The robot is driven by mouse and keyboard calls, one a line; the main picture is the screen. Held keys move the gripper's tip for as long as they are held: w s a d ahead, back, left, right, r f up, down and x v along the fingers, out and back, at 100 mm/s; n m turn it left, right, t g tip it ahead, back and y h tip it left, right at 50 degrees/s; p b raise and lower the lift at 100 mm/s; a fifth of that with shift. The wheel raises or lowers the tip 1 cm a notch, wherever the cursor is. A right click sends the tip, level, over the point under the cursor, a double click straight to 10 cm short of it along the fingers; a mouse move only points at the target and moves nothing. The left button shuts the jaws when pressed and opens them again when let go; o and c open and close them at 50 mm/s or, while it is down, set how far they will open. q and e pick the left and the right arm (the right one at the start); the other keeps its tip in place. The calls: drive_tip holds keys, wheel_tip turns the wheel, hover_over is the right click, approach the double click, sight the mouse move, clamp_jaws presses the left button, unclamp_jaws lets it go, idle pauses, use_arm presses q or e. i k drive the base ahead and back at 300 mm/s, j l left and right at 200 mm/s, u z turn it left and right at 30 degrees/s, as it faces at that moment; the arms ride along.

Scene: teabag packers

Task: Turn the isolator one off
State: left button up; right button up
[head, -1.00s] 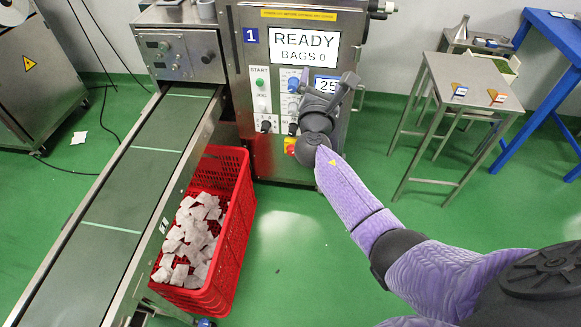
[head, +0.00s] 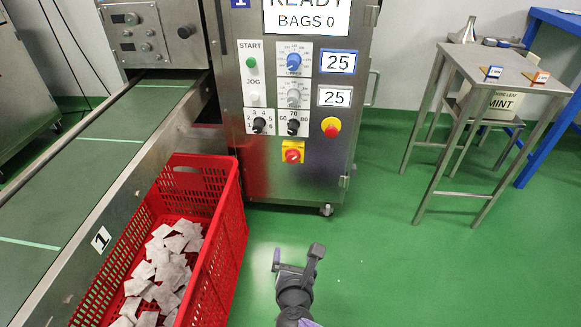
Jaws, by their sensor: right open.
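Machine one's isolator (head: 293,152) is a red rotary knob on a yellow plate, low on the steel front panel. Nothing covers it in the head view. The exact angle of its handle is too small to tell. My right gripper (head: 297,252) is open and empty. It shows below the isolator in the picture, over the green floor and apart from the panel. My left gripper is not in view.
A red and yellow stop button (head: 331,127) is right of and above the isolator. Black selector knobs (head: 293,124) sit above it. A red crate (head: 232,225) of teabags stands left, beside the conveyor (head: 70,225). A steel table (head: 480,65) stands right. Floor before the panel is clear.

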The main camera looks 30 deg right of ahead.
sight(292, 155)
drive_tip(key=i+l, duration=0.65)
drive_tip(key=i, duration=0.15)
drive_tip(key=i+l, duration=0.35)
drive_tip(key=l, duration=0.2)
